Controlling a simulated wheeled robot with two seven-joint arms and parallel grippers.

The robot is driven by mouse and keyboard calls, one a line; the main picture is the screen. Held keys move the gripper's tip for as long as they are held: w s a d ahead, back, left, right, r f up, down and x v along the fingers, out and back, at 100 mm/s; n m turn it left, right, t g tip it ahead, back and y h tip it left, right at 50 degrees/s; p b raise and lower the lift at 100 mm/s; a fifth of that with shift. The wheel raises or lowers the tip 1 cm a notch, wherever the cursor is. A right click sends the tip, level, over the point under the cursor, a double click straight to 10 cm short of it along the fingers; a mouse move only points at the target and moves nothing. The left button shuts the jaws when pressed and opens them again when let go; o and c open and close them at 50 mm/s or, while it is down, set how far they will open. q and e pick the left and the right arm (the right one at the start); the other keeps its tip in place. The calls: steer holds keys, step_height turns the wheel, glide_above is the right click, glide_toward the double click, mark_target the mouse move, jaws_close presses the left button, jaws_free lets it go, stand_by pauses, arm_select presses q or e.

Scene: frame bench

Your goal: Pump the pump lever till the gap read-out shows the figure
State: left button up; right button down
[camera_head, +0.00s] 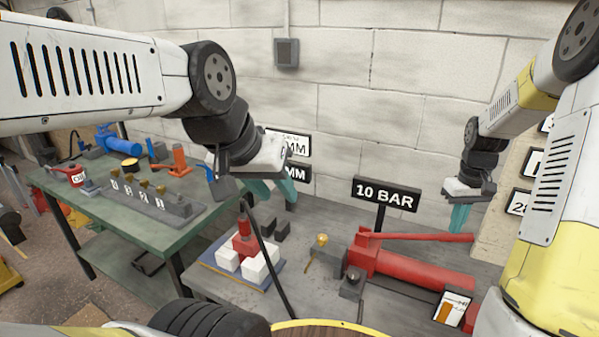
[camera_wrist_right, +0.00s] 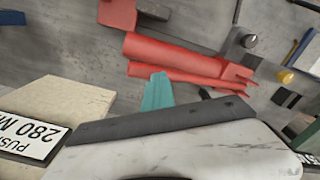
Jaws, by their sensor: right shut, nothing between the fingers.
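The red pump (camera_head: 425,270) lies on the grey bench. Its pump lever (camera_head: 425,237) runs low and nearly level above the body, out to the right. The wrist view shows the lever (camera_wrist_right: 180,76) alongside the pump body (camera_wrist_right: 170,52). My right gripper (camera_head: 459,217) is shut and empty, its teal fingertips close by the lever's free end; I cannot tell if they touch. The fingertips (camera_wrist_right: 158,92) show beside the lever in the wrist view. My left gripper (camera_head: 272,192) is open and empty, partly covering two read-out signs (camera_head: 296,145) ending in "MM"; their figures are hidden or unreadable.
A "10 BAR" sign (camera_head: 385,194) stands behind the pump. A small red cylinder (camera_head: 244,240) stands among white blocks (camera_head: 262,262) on the bench. A black hose (camera_head: 269,262) passes in front. A green table (camera_head: 110,205) with tools stands left. A small card (camera_head: 453,309) lies by the pump.

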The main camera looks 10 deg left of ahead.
stand_by(0.3)
steer(key=shift+d, duration=0.1)
stand_by(1.7)
steer(key=shift+f, duration=0.1)
stand_by(0.6)
step_height(320, 180, down, 8)
steer(key=shift+f, duration=0.1)
step_height(320, 180, up, 8)
steer(key=shift+r, duration=0.2)
stand_by(0.7)
stand_by(0.7)
